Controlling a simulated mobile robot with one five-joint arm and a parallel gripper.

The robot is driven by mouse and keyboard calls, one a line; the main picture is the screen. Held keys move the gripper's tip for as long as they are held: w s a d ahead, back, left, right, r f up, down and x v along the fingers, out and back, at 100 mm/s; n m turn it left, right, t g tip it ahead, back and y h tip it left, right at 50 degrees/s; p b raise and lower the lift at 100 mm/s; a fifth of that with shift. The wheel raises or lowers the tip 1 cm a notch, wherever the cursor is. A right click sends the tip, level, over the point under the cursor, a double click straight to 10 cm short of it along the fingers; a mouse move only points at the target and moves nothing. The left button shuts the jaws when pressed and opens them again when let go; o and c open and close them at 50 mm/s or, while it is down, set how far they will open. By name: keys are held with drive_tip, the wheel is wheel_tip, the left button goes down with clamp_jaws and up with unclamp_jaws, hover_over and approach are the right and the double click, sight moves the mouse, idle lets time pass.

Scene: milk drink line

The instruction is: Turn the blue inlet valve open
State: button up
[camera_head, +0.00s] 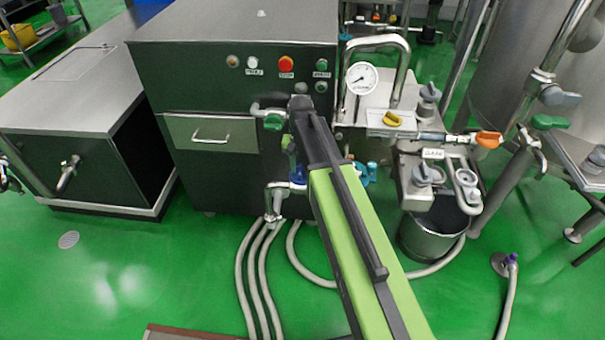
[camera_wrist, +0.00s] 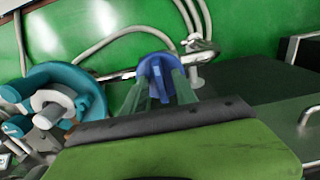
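The blue inlet valve (camera_head: 298,175) sits low on the front of the dark cabinet, partly hidden by my arm in the head view. In the wrist view its blue handle (camera_wrist: 158,70) is on a metal pipe at the top centre. My gripper (camera_wrist: 162,88) reaches to this handle, with one greenish see-through finger on each side of its middle. The fingers stand apart. I cannot tell whether they press on the handle. In the head view my gripper is mostly hidden behind my arm.
A green-handled valve (camera_head: 273,121) is above the blue one. A teal pump-like part (camera_wrist: 60,95) is close at the left in the wrist view. Grey hoses (camera_head: 262,270) run across the green floor. A steel bucket (camera_head: 430,240) and an orange-handled valve (camera_head: 488,139) are to the right.

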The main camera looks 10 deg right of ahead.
drive_tip(key=shift+r, duration=0.1)
drive_tip(key=shift+c, duration=0.4)
clamp_jaws()
drive_tip(key=shift+d, duration=0.3)
drive_tip(key=shift+a, duration=0.2)
drive_tip(key=n, duration=0.9)
drive_tip(key=shift+a, duration=0.1)
drive_tip(key=n, duration=0.5)
drive_tip(key=shift+s+a+n, duration=0.1)
drive_tip(key=shift+n, duration=1.9)
